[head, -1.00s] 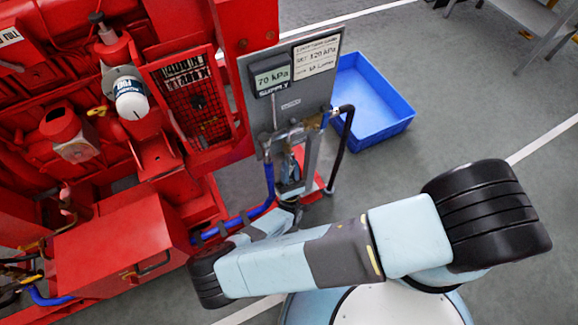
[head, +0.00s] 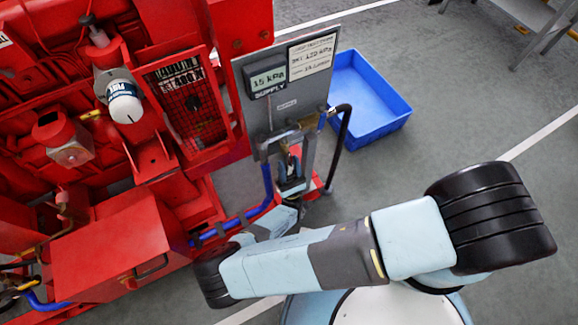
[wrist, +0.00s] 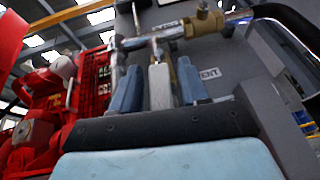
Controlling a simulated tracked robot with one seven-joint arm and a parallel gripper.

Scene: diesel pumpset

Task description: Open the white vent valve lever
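The white vent lever (wrist: 160,87) shows in the wrist view, hanging from the pipework below a brass fitting (wrist: 203,22). My gripper (wrist: 159,90) has one blue-grey finger on each side of the lever. Narrow gaps show between the fingers and the lever, so the gripper looks open around it. A VENT label (wrist: 209,74) is on the grey panel just right of the fingers. In the head view my gripper (head: 291,170) is below the grey panel (head: 285,105), and the lever is hard to make out there. The supply display (head: 268,78) reads about 15 kPa.
The red pumpset (head: 110,235) fills the left side, with a blue hose (head: 268,185) along its edge. A black hose (head: 345,135) curves down right of the panel. A blue tray (head: 372,105) lies behind. Grey floor is free to the right.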

